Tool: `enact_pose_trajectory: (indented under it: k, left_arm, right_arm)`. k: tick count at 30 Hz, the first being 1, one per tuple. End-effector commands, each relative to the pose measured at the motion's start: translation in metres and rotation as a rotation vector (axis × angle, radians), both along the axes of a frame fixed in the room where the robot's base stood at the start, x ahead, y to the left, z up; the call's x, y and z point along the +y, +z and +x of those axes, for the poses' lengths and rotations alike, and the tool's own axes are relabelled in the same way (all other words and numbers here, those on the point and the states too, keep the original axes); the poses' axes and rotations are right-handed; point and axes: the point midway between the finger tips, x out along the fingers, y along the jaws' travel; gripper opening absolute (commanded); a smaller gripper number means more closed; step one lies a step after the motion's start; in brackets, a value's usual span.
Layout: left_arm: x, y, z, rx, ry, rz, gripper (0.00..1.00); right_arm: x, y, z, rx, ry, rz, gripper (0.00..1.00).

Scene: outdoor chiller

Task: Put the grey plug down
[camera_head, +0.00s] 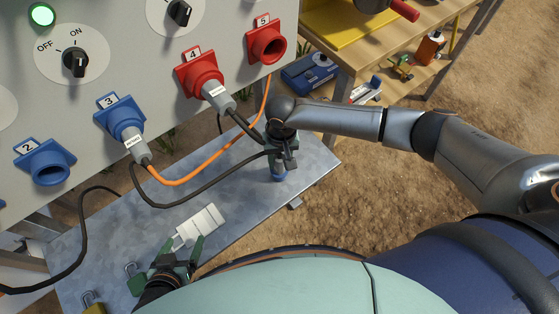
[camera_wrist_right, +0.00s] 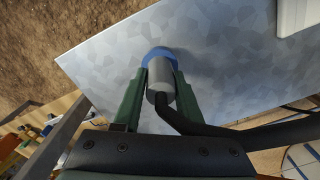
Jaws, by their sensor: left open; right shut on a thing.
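The grey plug with a blue end (camera_head: 279,176) is held nose-down by my right gripper (camera_head: 284,157), near the right end of the metal shelf (camera_head: 245,205). In the right wrist view the plug's grey body (camera_wrist_right: 158,97) sits between the green fingers of my right gripper (camera_wrist_right: 155,90), with its blue collar against the shelf surface behind. A black cable runs from its back. I cannot tell whether the blue end touches the shelf.
The panel above has blue sockets (camera_head: 45,162) and red sockets (camera_head: 266,42); two hold cabled plugs. An orange cable (camera_head: 190,181) hangs over the shelf. Padlocks (camera_head: 94,303) lie at the front left. A wooden bench (camera_head: 345,60) stands behind right. Shelf around the held plug is bare.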

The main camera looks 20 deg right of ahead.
Motion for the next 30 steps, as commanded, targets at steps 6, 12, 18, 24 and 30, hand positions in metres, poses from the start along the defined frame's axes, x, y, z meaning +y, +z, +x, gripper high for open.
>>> enact_pose_trajectory:
  k: [6, 12, 18, 24, 30]
  left_arm:
    - [-0.0019, 0.0015, 0.0011, -0.002, -0.003, -0.002, 0.85]
    - [-0.0023, 0.0023, 0.0025, -0.007, -0.004, -0.004, 0.85]
    - [-0.0026, 0.0029, 0.0031, -0.009, -0.004, -0.005, 0.85]
    - [-0.0028, 0.0033, 0.0034, -0.011, -0.004, -0.004, 0.85]
    - [-0.0027, 0.0057, 0.0038, -0.012, -0.004, -0.004, 0.85]
  right_arm:
    - [0.0008, -0.0025, 0.0005, -0.001, 0.000, 0.002, 0.00]
    - [0.0010, -0.0054, -0.0003, 0.001, 0.000, 0.001, 0.43]
    - [0.0009, -0.0051, -0.0003, 0.000, 0.000, 0.001, 0.66]
    - [0.0006, -0.0050, -0.0001, 0.000, 0.000, 0.001, 0.71]
    - [0.0007, 0.0031, 0.0004, -0.002, 0.000, 0.002, 0.71]
